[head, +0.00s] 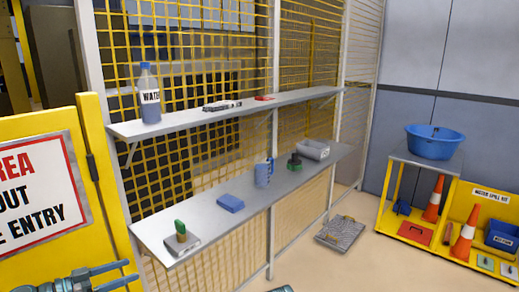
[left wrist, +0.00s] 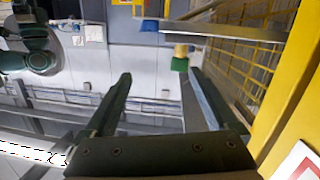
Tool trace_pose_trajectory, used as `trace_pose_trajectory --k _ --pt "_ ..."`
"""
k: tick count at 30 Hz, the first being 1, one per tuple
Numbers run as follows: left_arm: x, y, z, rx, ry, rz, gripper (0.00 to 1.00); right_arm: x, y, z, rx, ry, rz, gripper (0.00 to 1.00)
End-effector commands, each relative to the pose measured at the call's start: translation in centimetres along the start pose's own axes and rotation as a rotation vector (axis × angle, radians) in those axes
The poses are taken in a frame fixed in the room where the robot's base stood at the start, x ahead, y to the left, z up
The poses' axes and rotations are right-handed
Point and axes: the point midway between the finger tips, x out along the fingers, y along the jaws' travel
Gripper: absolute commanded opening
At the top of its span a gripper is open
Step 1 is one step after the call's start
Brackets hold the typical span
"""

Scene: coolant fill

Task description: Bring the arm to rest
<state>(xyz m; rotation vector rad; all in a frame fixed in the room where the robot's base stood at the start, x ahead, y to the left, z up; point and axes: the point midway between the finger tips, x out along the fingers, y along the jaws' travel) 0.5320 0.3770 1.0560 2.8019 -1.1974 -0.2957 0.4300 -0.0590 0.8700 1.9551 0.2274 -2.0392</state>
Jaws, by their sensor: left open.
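My left gripper (head: 132,272) shows at the bottom left of the head view, in front of the yellow barrier with the warning sign. It is open, its two fingers apart. In the left wrist view the fingers of the left gripper (left wrist: 160,76) are spread with nothing between them, and it touches nothing that I can see. My right gripper does not show clearly. A small grey-green piece at the bottom edge of the head view is too cut off to tell.
The yellow barrier (head: 95,150) stands close by the left gripper. The upper shelf (head: 185,120) holds a water bottle (head: 150,95); the lower shelf (head: 200,212) holds a brush, a blue sponge (head: 230,203) and a blue jug (head: 263,174). A blue basin (head: 434,142) stands on a cart at right.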

Motion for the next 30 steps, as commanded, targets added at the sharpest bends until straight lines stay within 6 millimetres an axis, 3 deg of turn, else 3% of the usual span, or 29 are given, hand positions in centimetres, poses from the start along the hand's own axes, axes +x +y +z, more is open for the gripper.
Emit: trace_pose_trajectory --k 8,11,15,18,24,30 --pt "6.9 4.1 3.6 -0.158 -0.227 0.102 0.92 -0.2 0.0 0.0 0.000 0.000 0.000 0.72" --pt "9.9 6.6 5.7 -0.232 -0.361 0.136 0.92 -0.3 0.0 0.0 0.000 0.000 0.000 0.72" --pt "14.2 11.3 9.5 -0.338 -0.616 0.156 0.92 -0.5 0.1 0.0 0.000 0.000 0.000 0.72" --pt "16.2 14.6 12.2 -0.390 -0.803 0.130 0.92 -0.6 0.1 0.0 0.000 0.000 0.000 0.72" --pt "18.2 20.4 16.4 -0.414 -1.137 -0.015 0.92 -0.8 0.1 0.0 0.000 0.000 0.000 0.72" --pt "18.5 24.3 18.7 -0.345 -1.355 -0.250 0.92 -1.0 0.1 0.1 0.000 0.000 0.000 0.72"
